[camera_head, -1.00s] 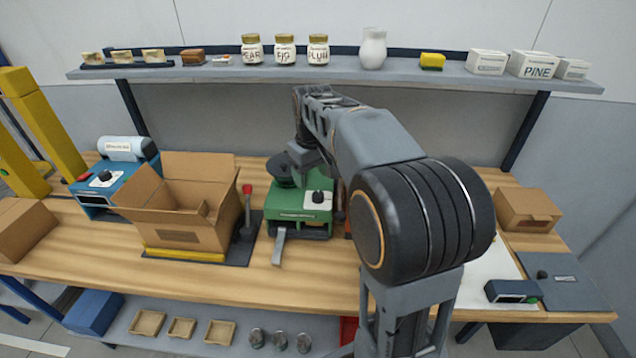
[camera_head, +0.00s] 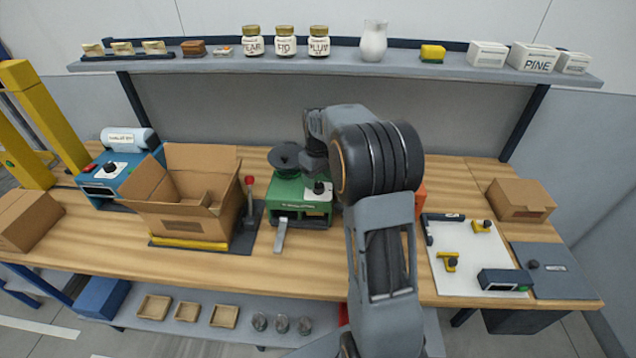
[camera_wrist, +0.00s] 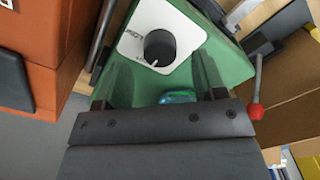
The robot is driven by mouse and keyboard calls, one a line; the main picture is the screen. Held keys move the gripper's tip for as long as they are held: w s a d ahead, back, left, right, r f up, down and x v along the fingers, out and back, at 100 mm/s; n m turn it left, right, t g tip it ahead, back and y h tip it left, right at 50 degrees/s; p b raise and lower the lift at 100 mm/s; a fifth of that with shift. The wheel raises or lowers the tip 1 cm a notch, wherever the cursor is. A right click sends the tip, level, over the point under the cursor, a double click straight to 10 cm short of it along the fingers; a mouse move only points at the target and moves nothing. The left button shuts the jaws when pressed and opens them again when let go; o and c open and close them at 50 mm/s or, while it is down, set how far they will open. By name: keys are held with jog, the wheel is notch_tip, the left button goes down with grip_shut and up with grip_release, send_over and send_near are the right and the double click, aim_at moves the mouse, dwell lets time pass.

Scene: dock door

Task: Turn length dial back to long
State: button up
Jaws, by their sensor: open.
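The green machine (camera_head: 303,207) stands mid-bench with a dark round dial (camera_head: 319,189) on a white plate. In the wrist view the dial (camera_wrist: 160,47) is close, on its white plate (camera_wrist: 133,43); part of the plate's lettering shows but cannot be read fully. A small pale mark shows at the dial's lower edge. My gripper (camera_wrist: 160,96) is open and empty, facing the green machine. The dial lies beyond it, and no contact shows. In the head view my arm's end is just above the dial and partly hides the gripper.
An open cardboard box (camera_head: 185,213) stands left of the green machine, beside a red-knobbed lever (camera_head: 249,200). An orange thing (camera_head: 420,201) is behind my arm. A blue machine (camera_head: 117,180) with another dial is far left. A white mat (camera_head: 470,275) with tools is right.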

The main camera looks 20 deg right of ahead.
aim_at(318, 188)
jog(key=shift+f, duration=1.4)
jog(key=shift+c, duration=0.2)
jog(key=c, duration=0.9)
